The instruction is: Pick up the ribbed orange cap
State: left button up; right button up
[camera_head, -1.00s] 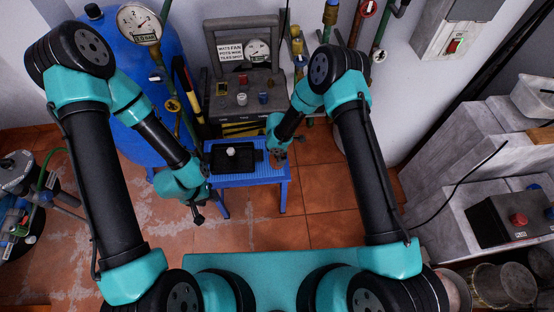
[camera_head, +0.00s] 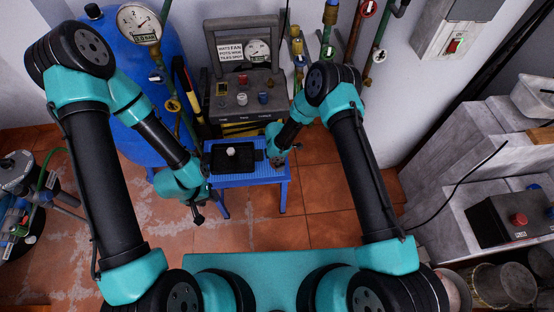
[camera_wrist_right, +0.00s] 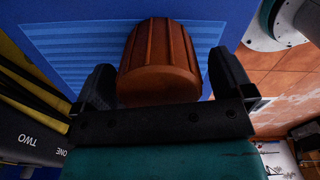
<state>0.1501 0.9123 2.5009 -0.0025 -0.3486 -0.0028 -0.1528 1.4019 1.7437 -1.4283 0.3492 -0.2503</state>
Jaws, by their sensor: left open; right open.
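The ribbed orange cap (camera_wrist_right: 160,60) stands on the blue table in the right wrist view. My right gripper (camera_wrist_right: 168,85) is open, with one dark finger on each side of the cap. A gap shows between the cap and the fingers, and the cap's lower part is hidden behind the gripper body. In the head view my right gripper (camera_head: 277,160) is at the right end of the blue table, and I cannot make out the cap there. My left gripper (camera_head: 198,212) is open and empty, hanging in front of the table's left side.
The blue table (camera_head: 250,181) carries a black tray (camera_head: 217,169) with a small white item (camera_head: 231,152) in it. A dark case (camera_head: 240,85) with a gauge stands behind. A blue tank (camera_head: 155,75) is at the left. The tiled floor in front is open.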

dwell(0.3)
jog(key=c, duration=1)
jog(key=shift+c, duration=0.2)
jog(key=shift+r, duration=1.6)
jog(key=shift+s+r, duration=0.1)
jog(key=shift+r, duration=0.15)
jog(key=s+r, duration=0.1)
jog(key=s, duration=1.4)
jog(key=shift+s+a+r, duration=0.2)
jog(key=shift+s+a, duration=0.1)
jog(key=shift+s, duration=0.1)
